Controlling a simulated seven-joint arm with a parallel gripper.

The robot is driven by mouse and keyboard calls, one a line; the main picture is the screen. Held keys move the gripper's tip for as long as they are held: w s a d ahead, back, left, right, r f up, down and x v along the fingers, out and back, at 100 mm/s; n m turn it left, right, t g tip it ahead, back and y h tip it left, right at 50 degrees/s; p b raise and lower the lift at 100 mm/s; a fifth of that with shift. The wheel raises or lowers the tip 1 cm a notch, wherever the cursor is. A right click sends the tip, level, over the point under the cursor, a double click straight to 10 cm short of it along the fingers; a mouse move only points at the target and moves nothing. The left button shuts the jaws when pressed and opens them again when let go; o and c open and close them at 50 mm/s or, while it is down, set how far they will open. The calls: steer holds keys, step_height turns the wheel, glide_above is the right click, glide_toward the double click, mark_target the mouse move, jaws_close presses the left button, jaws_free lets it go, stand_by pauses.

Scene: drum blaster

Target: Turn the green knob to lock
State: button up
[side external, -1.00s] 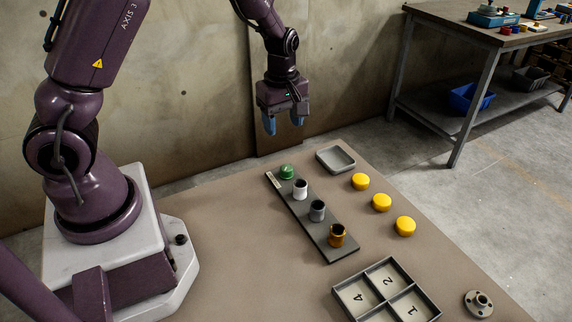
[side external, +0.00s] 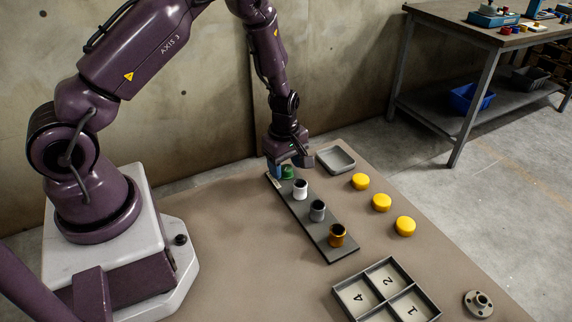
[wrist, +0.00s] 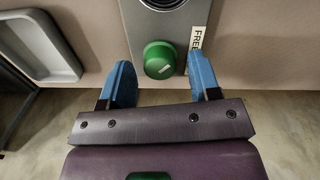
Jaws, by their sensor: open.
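The green knob (side external: 288,172) sits at the far end of a dark grey strip (side external: 325,238). In the wrist view the green knob (wrist: 160,58) is round with a pale mark on top. A white label reading "FREE" (wrist: 200,32) lies beside it. My gripper (wrist: 160,82) is open, with one blue finger on each side of the knob and a gap on both sides. In the side view my gripper (side external: 284,172) is low at the knob, and the hand partly hides it.
A grey tray (side external: 322,155) is close to the right of the knob. Several yellow discs (side external: 381,202), a numbered divided tray (side external: 352,318) and a metal flange (side external: 478,303) lie farther off.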

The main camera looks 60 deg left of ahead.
steer(key=shift+f, duration=0.2)
steer(key=c, duration=0.9)
steer(key=shift+c, duration=0.2)
